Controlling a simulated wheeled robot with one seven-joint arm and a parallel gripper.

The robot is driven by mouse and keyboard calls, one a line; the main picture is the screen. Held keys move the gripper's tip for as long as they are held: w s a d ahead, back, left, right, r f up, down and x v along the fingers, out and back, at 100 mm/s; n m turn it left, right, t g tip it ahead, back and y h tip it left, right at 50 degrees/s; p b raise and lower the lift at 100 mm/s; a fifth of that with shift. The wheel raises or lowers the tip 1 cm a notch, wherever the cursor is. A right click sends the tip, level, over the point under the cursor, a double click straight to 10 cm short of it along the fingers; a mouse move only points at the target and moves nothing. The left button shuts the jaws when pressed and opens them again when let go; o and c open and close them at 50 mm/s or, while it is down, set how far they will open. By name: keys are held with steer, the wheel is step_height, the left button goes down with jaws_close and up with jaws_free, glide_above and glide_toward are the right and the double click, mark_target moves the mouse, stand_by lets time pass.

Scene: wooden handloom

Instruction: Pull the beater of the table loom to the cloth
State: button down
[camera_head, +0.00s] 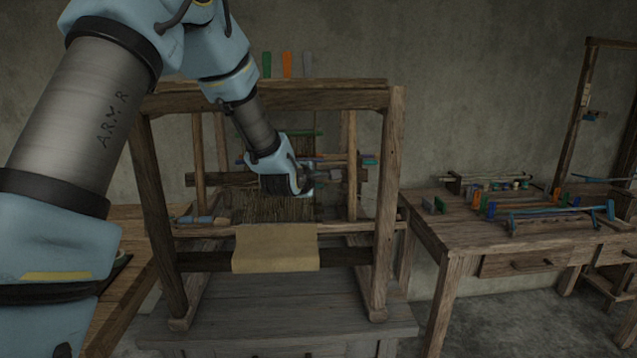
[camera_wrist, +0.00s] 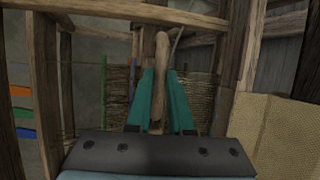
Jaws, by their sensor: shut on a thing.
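The wooden table loom frame (camera_head: 385,190) stands in the middle of the head view. Tan cloth (camera_head: 275,250) hangs over its front beam, with dark warp threads (camera_head: 270,208) behind it. My gripper (camera_head: 303,180) is inside the frame, above the warp and behind the cloth. In the wrist view its teal fingers (camera_wrist: 162,88) are closed around a rounded wooden handle (camera_wrist: 162,55), which appears to belong to the beater. The cloth (camera_wrist: 285,140) shows at the right there, with a gap of warp between. Most of the beater is hidden behind my wrist in the head view.
A side table (camera_head: 465,220) with small tools stands at the right. Green and orange pieces (camera_head: 286,65) stick up behind the top beam. A wooden bench (camera_head: 125,270) is at the left.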

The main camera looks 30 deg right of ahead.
steer(key=shift+s+d+r, duration=0.15)
steer(key=shift+s, duration=0.05)
steer(key=c, duration=1)
jaws_free()
steer(key=shift+s+r, duration=0.1)
steer(key=shift+o, duration=1)
steer(key=b+v, duration=0.3)
steer(key=v, duration=0.7)
steer(key=shift+s+a+b, duration=0.15)
steer(key=shift+a+b, duration=0.15)
steer(key=shift+a, duration=0.05)
